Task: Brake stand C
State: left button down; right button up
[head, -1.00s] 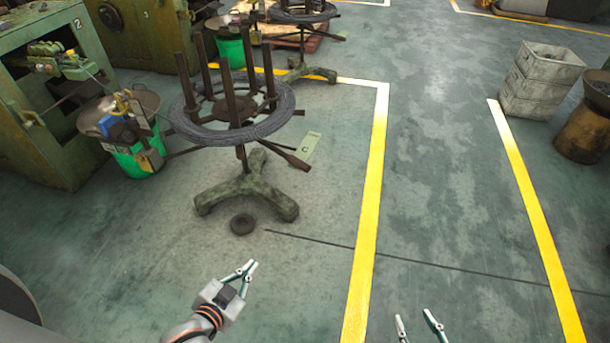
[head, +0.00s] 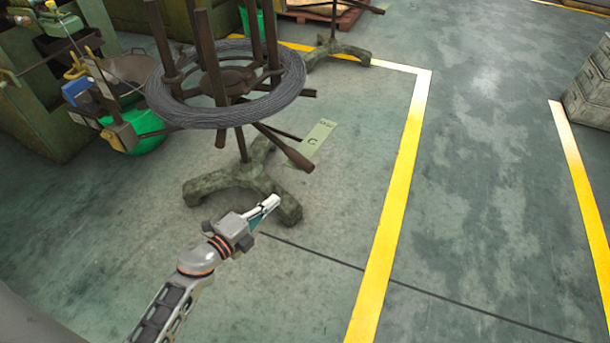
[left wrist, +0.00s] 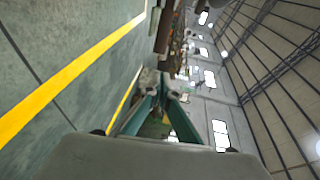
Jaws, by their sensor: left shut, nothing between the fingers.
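Stand C, a stand with a mottled green tripod base (head: 240,181) and brown upright posts, is at upper left of the head view. A grey wire coil (head: 228,112) lies around its posts. A brown arm with a thick, paddle-like end (head: 285,148) slopes out low on its right side, near a pale green plate marked C (head: 314,141). My left gripper (head: 270,204) is shut and empty. In the picture it overlaps the front right foot of the base; I cannot tell whether they touch. Its teal fingers show in the left wrist view (left wrist: 162,90). My right gripper is out of view.
A green bucket (head: 146,130) and a metal pan (head: 128,72) stand left of the stand by a green machine. Another tripod base (head: 336,51) is behind. Grey crates (head: 592,90) are at far right.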

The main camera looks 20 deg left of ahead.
pick_arm(q)
jog(key=b, duration=0.2)
send_near(308, 172)
jog(key=w, duration=0.3)
jog(key=w+d+f, duration=0.1)
jog(key=w+b, duration=0.1)
jog(key=shift+w+d+f, duration=0.15)
jog(key=shift+d+f, duration=0.05)
jog(key=shift+d, duration=0.15)
jog(key=shift+w+d, duration=0.15)
jog(key=shift+w, duration=0.35)
jog(key=shift+w+r, duration=0.15)
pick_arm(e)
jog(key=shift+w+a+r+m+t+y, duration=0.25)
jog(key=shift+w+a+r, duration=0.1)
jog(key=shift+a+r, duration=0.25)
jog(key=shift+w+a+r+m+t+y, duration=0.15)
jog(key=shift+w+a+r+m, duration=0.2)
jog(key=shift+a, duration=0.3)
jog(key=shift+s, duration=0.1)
